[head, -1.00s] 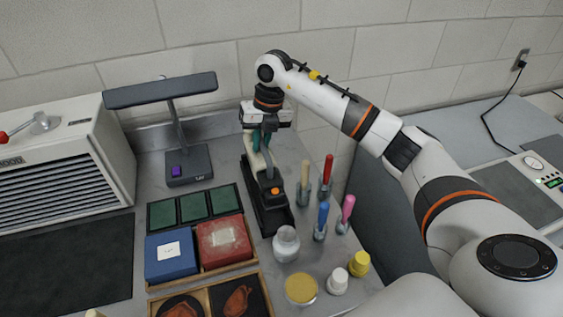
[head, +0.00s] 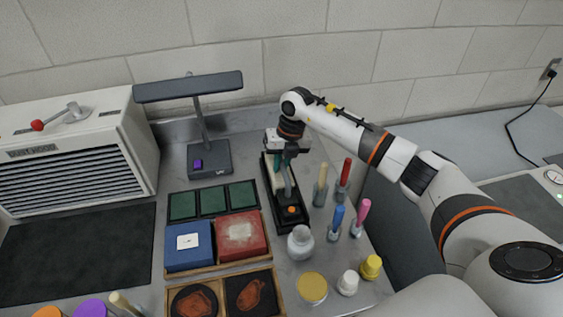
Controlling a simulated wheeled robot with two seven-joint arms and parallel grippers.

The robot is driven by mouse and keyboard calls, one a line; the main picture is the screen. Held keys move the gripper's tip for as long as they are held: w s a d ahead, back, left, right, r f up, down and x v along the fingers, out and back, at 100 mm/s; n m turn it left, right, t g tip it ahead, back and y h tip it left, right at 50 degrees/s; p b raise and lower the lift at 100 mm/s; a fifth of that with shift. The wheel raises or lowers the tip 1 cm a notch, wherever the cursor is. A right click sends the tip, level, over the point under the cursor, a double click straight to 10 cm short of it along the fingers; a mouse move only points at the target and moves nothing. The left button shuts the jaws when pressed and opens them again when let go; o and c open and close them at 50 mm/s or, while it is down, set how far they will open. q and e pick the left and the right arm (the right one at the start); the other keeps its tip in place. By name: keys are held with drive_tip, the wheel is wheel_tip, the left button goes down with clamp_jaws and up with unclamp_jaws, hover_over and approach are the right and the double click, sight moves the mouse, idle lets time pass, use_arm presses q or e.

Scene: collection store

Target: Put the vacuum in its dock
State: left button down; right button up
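The vacuum (head: 289,197) is a small dark handheld body with a grey neck and an orange button. It sits low in or just over the long black dock (head: 301,228) on the grey bench; I cannot tell whether it is fully seated. My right gripper (head: 283,156) reaches in from the right, points down and is shut on the vacuum's far part, where teal and cream pieces show. The fingertips are partly hidden. My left gripper is not in view.
Brushes with coloured handles (head: 338,217) stand in holders right of the dock. A glass jar (head: 301,243) is close to its near end. A crate with blue and red boxes (head: 240,236) is left. A lamp (head: 209,157) stands behind left. The dark mat (head: 75,255) is clear.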

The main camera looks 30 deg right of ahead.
sight(290, 172)
drive_tip(key=o, duration=0.4)
drive_tip(key=shift+r, duration=0.15)
drive_tip(key=shift+s+d+r+b, duration=0.15)
drive_tip(key=shift+d+r+b, duration=0.4)
drive_tip(key=shift+r, duration=1.45)
drive_tip(key=shift+s+d+r+b, duration=0.15)
drive_tip(key=shift+r+b, duration=0.55)
drive_tip(key=shift+r, duration=1.25)
drive_tip(key=shift+s+d+r+b, duration=0.1)
drive_tip(key=shift+d+r+b, duration=0.45)
drive_tip(key=shift+r, duration=1.45)
drive_tip(key=shift+a, duration=0.1)
